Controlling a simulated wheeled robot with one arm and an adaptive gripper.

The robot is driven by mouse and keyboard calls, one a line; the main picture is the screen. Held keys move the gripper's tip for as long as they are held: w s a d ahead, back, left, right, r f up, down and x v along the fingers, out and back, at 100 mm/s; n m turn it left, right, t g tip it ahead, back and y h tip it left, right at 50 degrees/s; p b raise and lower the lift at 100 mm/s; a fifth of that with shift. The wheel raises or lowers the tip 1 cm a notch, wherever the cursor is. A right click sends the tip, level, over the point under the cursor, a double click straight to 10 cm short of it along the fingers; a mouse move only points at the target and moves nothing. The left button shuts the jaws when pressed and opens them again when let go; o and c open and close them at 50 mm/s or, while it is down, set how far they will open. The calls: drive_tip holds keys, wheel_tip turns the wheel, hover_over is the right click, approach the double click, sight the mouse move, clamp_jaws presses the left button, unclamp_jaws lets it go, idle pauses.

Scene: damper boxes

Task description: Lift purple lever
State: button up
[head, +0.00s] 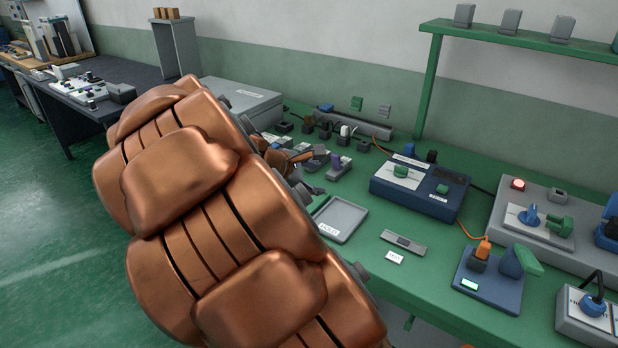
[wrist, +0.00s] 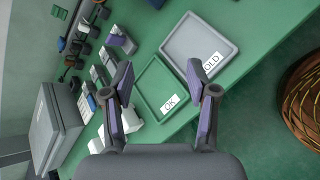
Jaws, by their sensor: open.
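The purple lever (head: 335,158) stands on a small grey damper box near the back middle of the green bench in the head view. In the wrist view a small purple lever (wrist: 118,31) shows on a box at the upper left, beyond my left finger. My gripper (wrist: 160,66) is open and empty, its two purple-padded fingers spread above the trays, apart from the lever. In the head view my copper arm hides most of the gripper.
A grey HOLD tray (head: 341,218) lies in front of the boxes. A green OK tray (wrist: 148,91) lies beside it. More damper boxes stand in a row left of the purple lever. A blue box (head: 417,190) and other devices fill the right.

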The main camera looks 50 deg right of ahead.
drive_tip(key=shift+m+y, duration=0.7)
drive_tip(key=shift+m, duration=0.2)
drive_tip(key=shift+s+a+r+p, duration=0.15)
drive_tip(key=shift+s+a+p, duration=0.15)
drive_tip(key=shift+a, duration=0.4)
drive_tip(key=shift+s+a+r+p, duration=0.2)
drive_tip(key=shift+s+a, duration=0.25)
drive_tip(key=shift+a, duration=0.2)
drive_tip(key=shift+s+a+r+p, duration=0.1)
drive_tip(key=shift+s+a+p, duration=0.2)
drive_tip(key=shift+a, duration=0.4)
drive_tip(key=s+a+m+y+p, duration=0.1)
drive_tip(key=s+a+m+y, duration=0.1)
drive_tip(key=a, duration=0.8)
drive_tip(key=s+a+m+y+p, duration=0.2)
drive_tip(key=s+a+y, duration=0.2)
drive_tip(key=s+a, duration=0.3)
drive_tip(key=s+a+m+y+p, duration=0.1)
drive_tip(key=s+a+y, duration=0.2)
drive_tip(key=a, duration=1)
drive_tip(key=shift+s+a+f+m+p, duration=0.3)
drive_tip(key=shift+s+m+p, duration=0.1)
drive_tip(key=shift+s, duration=0.5)
